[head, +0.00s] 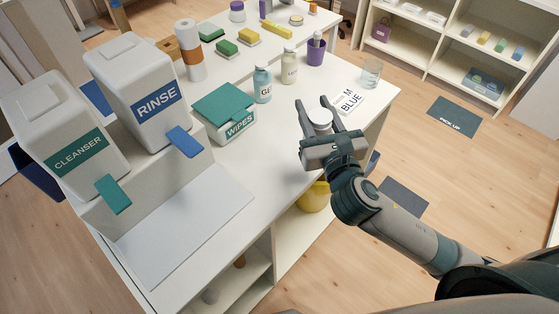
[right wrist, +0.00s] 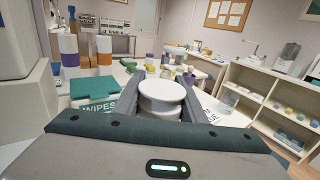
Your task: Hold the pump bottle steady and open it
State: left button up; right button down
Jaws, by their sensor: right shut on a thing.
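My right gripper (head: 316,104) is shut on a container with a round white lid (head: 320,118), near the right edge of the white table (head: 330,82). In the right wrist view the lid (right wrist: 162,92) sits between the two fingers; the container's body is mostly hidden. I cannot tell whether it is the pump bottle. A teal bottle (head: 262,86) and a cream bottle (head: 289,66), both with light caps, stand upright farther back, apart from my gripper. No pump head is clear on any bottle. My left gripper is not in view.
A teal-lidded wipes box (head: 226,112) and large CLEANSER (head: 62,135) and RINSE (head: 138,85) dispensers stand to the left. A clear glass (head: 371,72) and a printed card (head: 347,101) lie close behind my gripper. The table's front middle is clear.

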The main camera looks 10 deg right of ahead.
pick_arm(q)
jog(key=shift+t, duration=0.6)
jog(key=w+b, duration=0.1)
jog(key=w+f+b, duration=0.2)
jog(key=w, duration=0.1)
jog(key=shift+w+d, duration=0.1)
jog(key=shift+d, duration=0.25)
pick_arm(e)
jog(key=w+n+g+y, duration=0.1)
jog(key=n+y, duration=0.1)
jog(key=y, duration=0.1)
jog(key=d+r+n+g+y, duration=0.1)
jog(key=n+y, duration=0.2)
jog(key=y, duration=0.1)
jog(key=w+n+g+y, duration=0.1)
jog(key=n+y, duration=0.1)
jog(key=y, duration=0.2)
jog(key=shift+w+d+r+n+g, duration=0.15)
jog(key=shift+w+d+n+g, duration=0.15)
jog(key=shift+d+g, duration=0.1)
jog(key=shift+a, duration=0.15)
